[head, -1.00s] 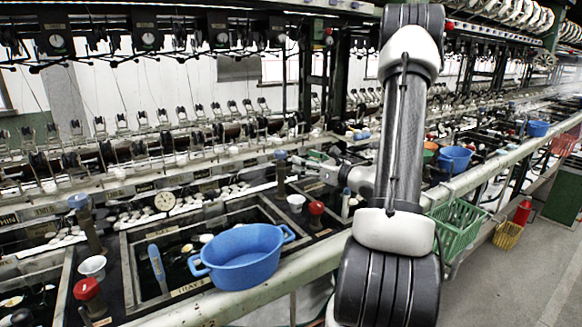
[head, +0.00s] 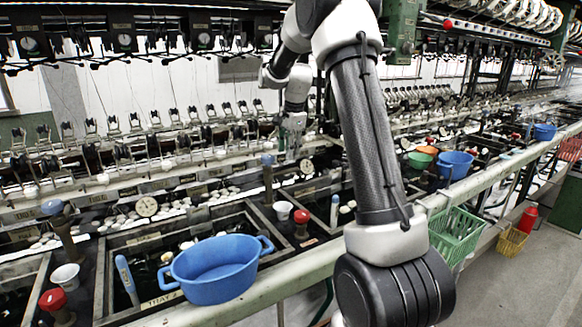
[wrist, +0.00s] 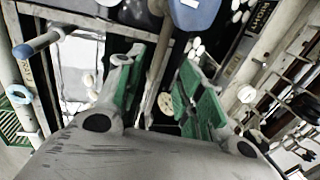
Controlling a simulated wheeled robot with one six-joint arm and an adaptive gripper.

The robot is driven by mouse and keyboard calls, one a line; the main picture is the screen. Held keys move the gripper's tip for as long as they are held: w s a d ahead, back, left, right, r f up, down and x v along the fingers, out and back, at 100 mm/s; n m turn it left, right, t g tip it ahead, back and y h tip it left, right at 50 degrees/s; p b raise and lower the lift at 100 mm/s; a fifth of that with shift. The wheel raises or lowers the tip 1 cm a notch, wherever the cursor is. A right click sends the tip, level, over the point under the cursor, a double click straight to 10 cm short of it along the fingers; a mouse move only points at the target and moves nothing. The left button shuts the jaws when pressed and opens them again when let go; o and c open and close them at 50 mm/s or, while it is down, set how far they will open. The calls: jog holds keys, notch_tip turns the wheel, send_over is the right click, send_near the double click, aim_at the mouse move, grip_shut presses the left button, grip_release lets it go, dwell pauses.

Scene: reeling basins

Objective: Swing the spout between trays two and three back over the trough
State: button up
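My gripper (head: 291,140) points down above the trough area, just right of a blue-capped post (head: 268,172), which appears to be a spout post beside the basin's tray. In the wrist view my gripper (wrist: 155,85) is open, its green-padded fingers apart with nothing between them. A blue cap (wrist: 193,10) shows at the top edge of that view, beyond the fingers. A second blue-capped post (head: 62,228) stands at the left. Which way the spout arm points is unclear.
A blue basin (head: 212,270) sits across the front of the tray. Red knobs (head: 301,222) and white cups (head: 283,210) stand along the dividers. A rail (head: 290,278) runs along the front. A green crate (head: 456,235) hangs at the right, beside open floor.

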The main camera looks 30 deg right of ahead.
jog(key=f, duration=0.2)
jog(key=w+f, duration=0.1)
jog(key=f, duration=0.4)
jog(key=shift+w+f, duration=0.25)
jog(key=shift+w, duration=0.05)
grip_shut()
